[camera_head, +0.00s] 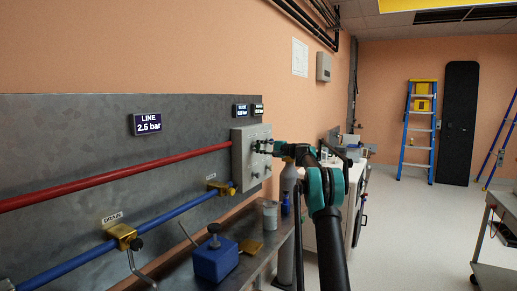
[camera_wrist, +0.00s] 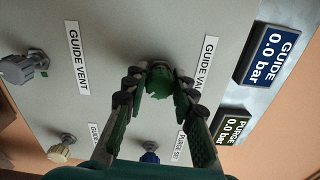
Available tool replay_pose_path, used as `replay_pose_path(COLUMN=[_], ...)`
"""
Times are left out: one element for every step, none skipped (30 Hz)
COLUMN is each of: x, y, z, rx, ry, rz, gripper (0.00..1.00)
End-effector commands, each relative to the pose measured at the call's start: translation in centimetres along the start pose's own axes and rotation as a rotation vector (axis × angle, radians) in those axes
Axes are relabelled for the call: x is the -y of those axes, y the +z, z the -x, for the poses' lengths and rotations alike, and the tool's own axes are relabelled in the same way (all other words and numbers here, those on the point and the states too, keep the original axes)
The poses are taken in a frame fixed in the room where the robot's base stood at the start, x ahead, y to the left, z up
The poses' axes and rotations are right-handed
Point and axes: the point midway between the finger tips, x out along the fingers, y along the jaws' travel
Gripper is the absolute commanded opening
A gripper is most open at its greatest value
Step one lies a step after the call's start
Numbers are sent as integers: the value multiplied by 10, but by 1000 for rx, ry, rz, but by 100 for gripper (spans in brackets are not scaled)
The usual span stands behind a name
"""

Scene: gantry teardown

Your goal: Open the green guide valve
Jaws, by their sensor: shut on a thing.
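The green guide valve knob (camera_wrist: 158,82) sits on a grey valve panel (camera_wrist: 120,40), beside a partly covered label reading "GUIDE VA" (camera_wrist: 206,65). My gripper (camera_wrist: 158,92) is shut around the knob, one finger on each side of it. In the head view my gripper (camera_head: 268,147) reaches the face of the grey panel box (camera_head: 246,168); the knob is too small to make out there. The guide display (camera_wrist: 267,54) reads 0.0 bar.
A grey knob (camera_wrist: 18,68) by the "GUIDE VENT" label, a cream knob (camera_wrist: 60,152) and a blue knob (camera_wrist: 150,157) share the panel. The purge display (camera_wrist: 232,128) reads 0.0 bar. A blue box (camera_head: 215,262) and a jar (camera_head: 268,214) stand on the bench below.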

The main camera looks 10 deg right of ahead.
Motion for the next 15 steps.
replay_pose_path(x=[-1, -1, -1, -1, -1, -1, -1, -1, -2, -2, -2, -2, -2, -2, -2], y=[0, 0, 0, 0, 0, 0, 0, 0, 0, 0, 0, 0, 0, 0, 0], z=[0, 0, 0, 0, 1, 1, 1, 1, 1, 1, 1, 1, 1, 1, 1], rx=[1, 1, 1, 1, 1, 2, 2, 2, 2, 2, 2, 2, 2, 2, 2], ry=[2, 2, 2, 2, 2, 2, 2, 2, 2, 3, 3, 3, 3, 3, 3], rz=[44, 73, 111, 139, 168, 206, 234, 263, 300, 329, 357, 392, 419, 446, 479], gripper=[0, 0, 0, 0, 0, 0, 0, 0, 0, 0, 0, 0, 0, 0, 0])
